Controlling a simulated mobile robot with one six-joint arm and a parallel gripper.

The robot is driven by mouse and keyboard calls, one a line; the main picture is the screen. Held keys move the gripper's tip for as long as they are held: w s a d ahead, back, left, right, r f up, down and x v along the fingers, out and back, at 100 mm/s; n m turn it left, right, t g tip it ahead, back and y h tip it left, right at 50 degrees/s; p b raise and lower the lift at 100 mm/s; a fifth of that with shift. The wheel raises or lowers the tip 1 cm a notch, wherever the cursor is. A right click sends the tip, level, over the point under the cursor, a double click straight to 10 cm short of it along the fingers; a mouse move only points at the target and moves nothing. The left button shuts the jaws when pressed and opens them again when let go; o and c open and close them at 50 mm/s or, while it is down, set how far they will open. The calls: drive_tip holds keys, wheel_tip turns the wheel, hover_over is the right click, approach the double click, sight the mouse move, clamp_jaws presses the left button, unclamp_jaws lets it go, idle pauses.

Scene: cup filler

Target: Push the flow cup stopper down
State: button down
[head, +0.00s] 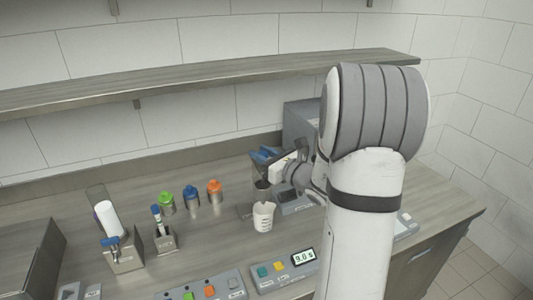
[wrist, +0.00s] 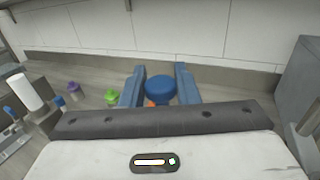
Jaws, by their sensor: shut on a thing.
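My gripper (wrist: 159,80) has blue fingers, which stand on either side of a round blue knob (wrist: 160,89) in the wrist view. It is shut on this knob, apparently the top of the flow cup stopper. The stopper's lower part is hidden. In the head view my gripper (head: 265,155) is above a small dark metal flow cup (head: 262,191). A white beaker (head: 263,218) stands upright just below the cup. I cannot tell how deep the stopper sits.
Jars with green (head: 165,198), blue (head: 191,195) and orange (head: 214,190) lids stand left of the cup. A button panel with a display (head: 304,256) is in front. A grey box (head: 299,122) stands behind my arm. A shelf (head: 200,78) hangs above.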

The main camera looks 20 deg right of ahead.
drive_tip(key=shift+f+b, duration=1.5)
drive_tip(key=shift+f, duration=0.1)
drive_tip(key=c, duration=1.1)
unclamp_jaws()
drive_tip(key=shift+r, duration=0.1)
drive_tip(key=b+v, duration=0.1)
drive_tip(key=v, duration=0.7)
drive_tip(key=shift+w, duration=0.1)
